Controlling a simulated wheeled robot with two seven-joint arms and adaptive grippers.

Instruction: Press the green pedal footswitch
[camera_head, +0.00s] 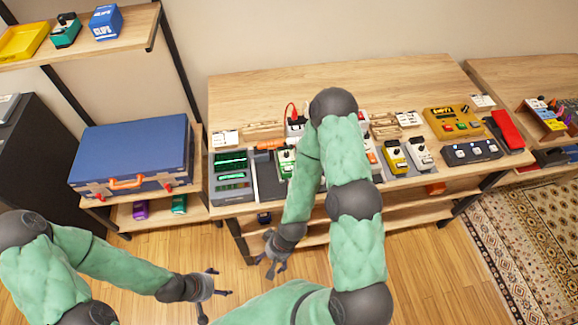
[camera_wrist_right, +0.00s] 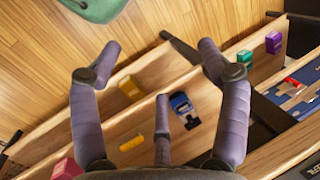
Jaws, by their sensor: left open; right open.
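My left gripper (camera_head: 216,291) is open and empty over the floor at the lower left.
Yellow (camera_head: 395,157) and grey (camera_head: 419,153) pedals stand further right on the table. A blue case (camera_head: 130,150) lies on the left shelf. Lower shelf boards under the table hold a blue pedal (camera_wrist_right: 183,107) and a yellow one (camera_wrist_right: 131,88). The wooden floor in front is clear.

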